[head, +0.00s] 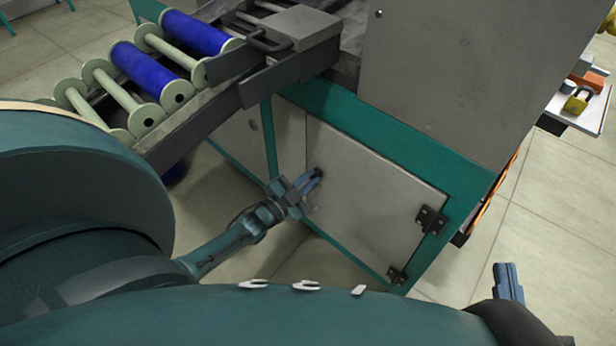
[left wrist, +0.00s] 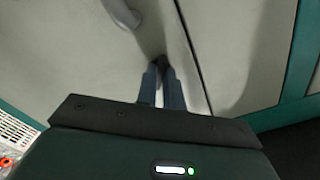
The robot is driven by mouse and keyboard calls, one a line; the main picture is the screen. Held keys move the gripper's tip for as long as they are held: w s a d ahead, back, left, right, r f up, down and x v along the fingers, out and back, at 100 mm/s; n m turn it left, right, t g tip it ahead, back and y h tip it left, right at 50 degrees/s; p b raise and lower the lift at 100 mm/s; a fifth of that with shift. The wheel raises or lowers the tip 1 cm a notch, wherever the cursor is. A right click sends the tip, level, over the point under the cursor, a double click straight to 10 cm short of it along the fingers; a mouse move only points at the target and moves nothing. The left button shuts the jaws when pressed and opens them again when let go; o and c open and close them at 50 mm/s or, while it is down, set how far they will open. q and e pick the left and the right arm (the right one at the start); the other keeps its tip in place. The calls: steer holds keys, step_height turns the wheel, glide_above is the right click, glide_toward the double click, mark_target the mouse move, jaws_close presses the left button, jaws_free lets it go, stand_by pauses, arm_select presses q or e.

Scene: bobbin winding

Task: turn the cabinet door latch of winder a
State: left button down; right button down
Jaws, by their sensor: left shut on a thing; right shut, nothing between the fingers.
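The cabinet door (head: 365,190) of the winder is a grey panel in a teal frame, closed, with dark hinges (head: 431,219) on its right side. Its small dark latch (head: 319,172) sits near the door's left edge, mostly hidden by my left gripper (head: 308,183). My left gripper is shut on the latch. In the left wrist view, the fingers (left wrist: 161,88) reach the dark latch (left wrist: 161,63) beside the door seam; the latch's exact angle cannot be told. My right gripper (head: 508,282) is shut and empty at the lower right, away from the door.
A rack (head: 190,125) with several pale bobbins, some wound with blue, stands at the upper left. A second grey door panel (head: 238,138) is left of the latch. A shelf (head: 560,112) with a yellow padlock (head: 577,101) is at the far right. Tiled floor (head: 540,230) is clear at right.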

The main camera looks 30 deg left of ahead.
arm_select(q)
steer(key=n, duration=0.2)
steer(key=shift+n, duration=0.4)
steer(key=shift+n+p, duration=0.4)
steer(key=shift+n, duration=2)
arm_select(e)
steer(key=shift+s+r, duration=0.1)
arm_select(q)
steer(key=c, duration=1.5)
jaws_free()
